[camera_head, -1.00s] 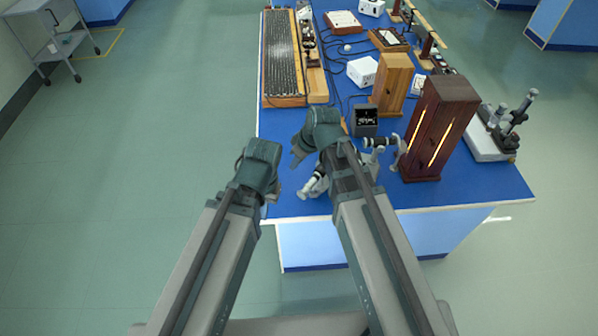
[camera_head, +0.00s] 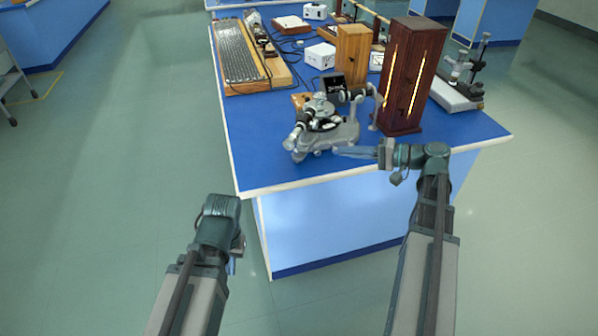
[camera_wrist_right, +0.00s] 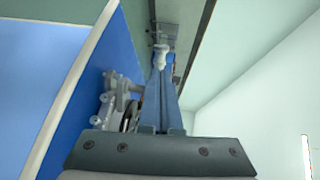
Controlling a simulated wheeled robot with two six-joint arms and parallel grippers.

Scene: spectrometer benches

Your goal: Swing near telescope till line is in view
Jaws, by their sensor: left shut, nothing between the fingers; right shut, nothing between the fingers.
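The spectrometer (camera_head: 325,130) stands near the front edge of the blue bench. Its near telescope (camera_head: 297,134) points down-left toward that edge, and its other tube (camera_head: 352,96) points at the lamp housing. My right gripper (camera_head: 342,152) is shut and empty, its fingers pointing left at the front right of the spectrometer base. Contact cannot be told. In the right wrist view the shut blue fingers (camera_wrist_right: 160,75) reach forward, with part of the spectrometer (camera_wrist_right: 118,100) to their left. My left gripper (camera_head: 234,264) is low, in front of the bench and clear of it; its fingers are mostly hidden.
A dark wooden lamp housing (camera_head: 408,75) with glowing slits stands right of the spectrometer. A lighter wooden box (camera_head: 352,55) and a small black box (camera_head: 333,85) stand behind. A long ribbed board (camera_head: 238,55) lies back left. The bench's front left is clear.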

